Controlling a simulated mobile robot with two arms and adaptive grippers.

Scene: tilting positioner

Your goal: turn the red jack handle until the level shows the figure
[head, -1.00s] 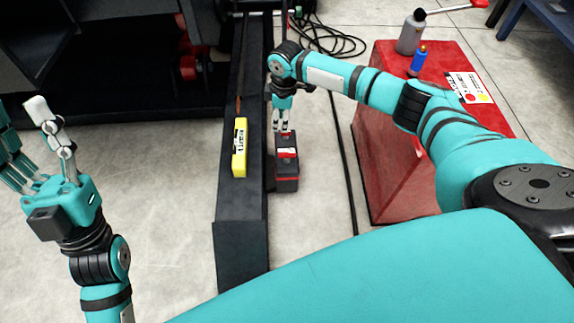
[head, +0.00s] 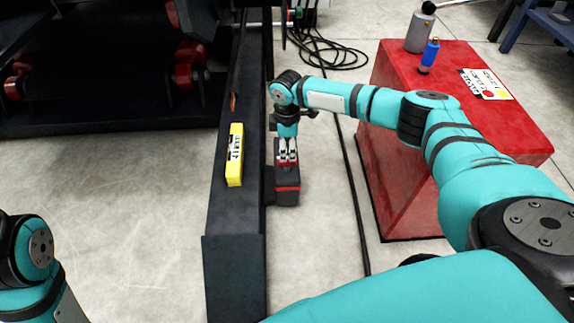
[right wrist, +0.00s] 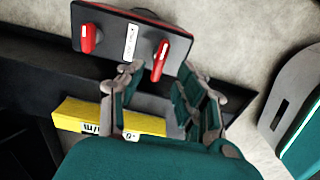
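The black jack box (head: 287,195) with red trim stands on the floor beside the dark beam (head: 232,215). In the right wrist view its face carries two red handles, one on the left (right wrist: 88,38) and one on the right (right wrist: 161,60), with a white label between them. My right gripper (head: 287,157) is at the box. In the right wrist view its fingers (right wrist: 160,75) are spread on either side of the right red handle; contact cannot be told. The yellow level (head: 235,165) lies on the beam; its figure is too small to read. My left gripper is out of view.
Black cables (head: 330,52) lie on the floor behind.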

